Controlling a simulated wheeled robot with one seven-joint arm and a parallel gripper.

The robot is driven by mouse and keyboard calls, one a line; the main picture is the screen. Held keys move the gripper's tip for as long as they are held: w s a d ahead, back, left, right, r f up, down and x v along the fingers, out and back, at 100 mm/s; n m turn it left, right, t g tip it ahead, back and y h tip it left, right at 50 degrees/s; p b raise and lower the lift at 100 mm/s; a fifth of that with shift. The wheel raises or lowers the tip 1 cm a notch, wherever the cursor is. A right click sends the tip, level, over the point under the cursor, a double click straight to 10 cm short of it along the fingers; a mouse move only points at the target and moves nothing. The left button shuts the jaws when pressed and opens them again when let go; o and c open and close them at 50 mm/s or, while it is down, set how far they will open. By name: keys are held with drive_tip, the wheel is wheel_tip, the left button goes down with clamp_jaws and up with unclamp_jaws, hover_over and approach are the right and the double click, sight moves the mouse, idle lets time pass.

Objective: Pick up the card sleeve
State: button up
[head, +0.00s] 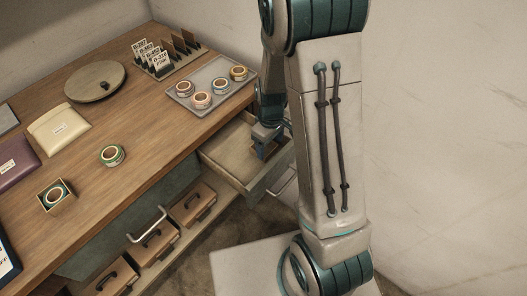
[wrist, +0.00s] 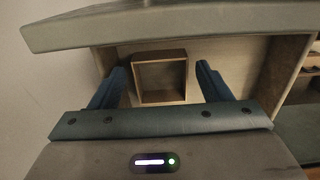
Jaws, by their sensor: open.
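The card sleeve (wrist: 161,99) is a small, square, brown open frame inside the open drawer (wrist: 245,52), in the wrist view. My gripper (wrist: 161,66) is open, with one blue finger on each side of the sleeve and a visible gap to each. The sleeve stands free between the fingers. In the head view my gripper (head: 264,148) reaches down into the pulled-out drawer (head: 223,158); the sleeve is mostly hidden there behind the fingers.
The wooden counter (head: 150,110) holds a grey tray (head: 222,104) of tape rolls, a round lidded disc (head: 95,82), pouches, a loose tape roll (head: 112,155) and a small box (head: 64,207) with a roll. The drawer walls stand close around my gripper.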

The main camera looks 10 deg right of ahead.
wheel_tip(320, 180, down, 3)
drive_tip(key=shift+r+b, duration=0.2)
drive_tip(key=shift+b, duration=0.35)
drive_tip(key=shift+r, duration=0.1)
drive_tip(key=c, duration=0.7)
wheel_tip(320, 180, up, 10)
drive_tip(key=shift+p, duration=0.5)
